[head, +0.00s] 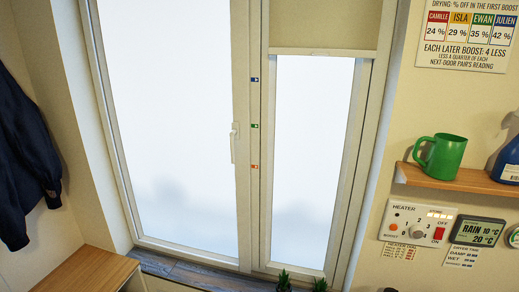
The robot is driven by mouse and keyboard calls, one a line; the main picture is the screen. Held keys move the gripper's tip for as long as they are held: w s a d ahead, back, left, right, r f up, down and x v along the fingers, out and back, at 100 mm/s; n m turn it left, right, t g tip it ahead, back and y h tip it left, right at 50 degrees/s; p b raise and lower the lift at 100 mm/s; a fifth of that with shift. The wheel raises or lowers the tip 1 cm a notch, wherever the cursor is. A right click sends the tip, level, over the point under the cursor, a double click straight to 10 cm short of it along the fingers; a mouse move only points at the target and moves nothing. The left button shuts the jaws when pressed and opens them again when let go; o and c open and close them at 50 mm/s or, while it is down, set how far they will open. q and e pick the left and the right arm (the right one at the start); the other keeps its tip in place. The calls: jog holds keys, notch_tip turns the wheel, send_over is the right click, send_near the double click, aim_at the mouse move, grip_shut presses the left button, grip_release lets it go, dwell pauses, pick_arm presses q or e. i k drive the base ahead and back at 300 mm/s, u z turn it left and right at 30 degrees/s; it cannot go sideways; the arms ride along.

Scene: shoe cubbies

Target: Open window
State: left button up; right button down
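The window (244,200) has a wide left pane (175,110) and a narrower right pane (311,150), both bright and frosted white. The left sash looks shut, flush in its cream frame. Its pale handle (233,145) sits on the right edge of the left sash, with its lever pointing down. On the post beside it are three small markers: blue (255,79), green (255,126) and orange (255,167). A beige blind (320,25) covers the top of the right pane. Neither of my grippers is in view.
A dark jacket (25,150) hangs at left above a wooden top (85,272). Small plants (284,281) stand at the sill's right.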

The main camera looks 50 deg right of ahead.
aim_at(171, 78)
jog(key=z, duration=0.85)
jog(key=i, duration=0.85)
jog(key=z, duration=0.95)
jog(key=i, duration=0.25)
jog(key=z, duration=0.2)
